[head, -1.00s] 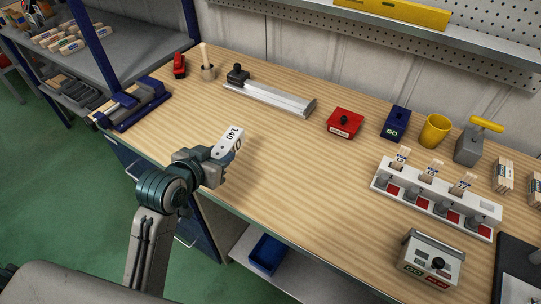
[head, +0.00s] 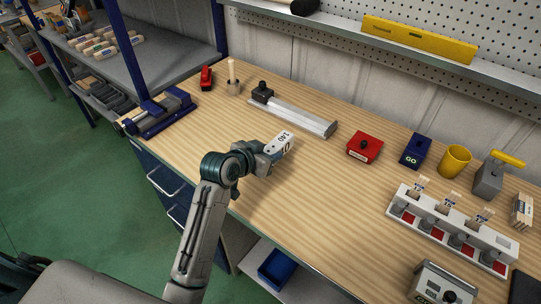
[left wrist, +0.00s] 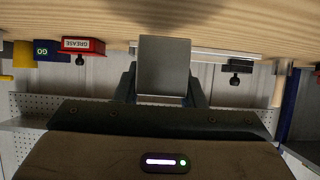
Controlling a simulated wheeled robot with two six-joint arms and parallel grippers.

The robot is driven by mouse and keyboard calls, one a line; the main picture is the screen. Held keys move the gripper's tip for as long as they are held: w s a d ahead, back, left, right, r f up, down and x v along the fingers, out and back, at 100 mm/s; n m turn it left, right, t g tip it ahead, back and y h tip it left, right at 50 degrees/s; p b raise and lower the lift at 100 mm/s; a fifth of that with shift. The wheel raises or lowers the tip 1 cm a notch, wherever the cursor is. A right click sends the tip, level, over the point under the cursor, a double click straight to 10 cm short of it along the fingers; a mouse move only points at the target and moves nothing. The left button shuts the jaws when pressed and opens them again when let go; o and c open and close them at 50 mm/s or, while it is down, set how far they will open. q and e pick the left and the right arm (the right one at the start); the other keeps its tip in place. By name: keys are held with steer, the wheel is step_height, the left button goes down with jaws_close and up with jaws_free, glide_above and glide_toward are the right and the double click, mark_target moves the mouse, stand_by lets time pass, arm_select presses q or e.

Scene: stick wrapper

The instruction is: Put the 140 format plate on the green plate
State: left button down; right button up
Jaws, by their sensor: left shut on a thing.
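The 140 format plate (head: 284,141) is a small white piece with "140" printed on it. My left gripper (head: 265,155) is shut on it and holds it over the wooden bench, with the printed face showing in the head view. In the left wrist view a grey square block (left wrist: 164,66) sits between the gripper's fingers; I cannot tell if it is the plate's back. I see no green plate in these frames. My right gripper is not in view.
On the wooden bench (head: 330,215) stand a silver rail (head: 300,119), a red box (head: 364,149), a blue GO box (head: 415,151), a yellow cup (head: 455,161) and a white rack (head: 455,232). A blue clamp device (head: 160,115) is at the left end. The middle is clear.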

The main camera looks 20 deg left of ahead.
arm_select(q)
steer(key=shift+w+d, duration=0.2)
steer(key=shift+w, duration=0.25)
steer(key=shift+w+f, duration=0.1)
steer(key=shift+f, duration=0.05)
step_height(320, 180, down, 2)
steer(key=shift+f+p, duration=0.1)
steer(key=shift+p, duration=0.5)
steer(key=shift+f, duration=0.45)
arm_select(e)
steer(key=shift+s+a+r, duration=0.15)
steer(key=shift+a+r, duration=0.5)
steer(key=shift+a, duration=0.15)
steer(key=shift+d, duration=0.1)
arm_select(q)
steer(key=shift+f, duration=0.15)
steer(key=c, duration=0.9)
jaws_free()
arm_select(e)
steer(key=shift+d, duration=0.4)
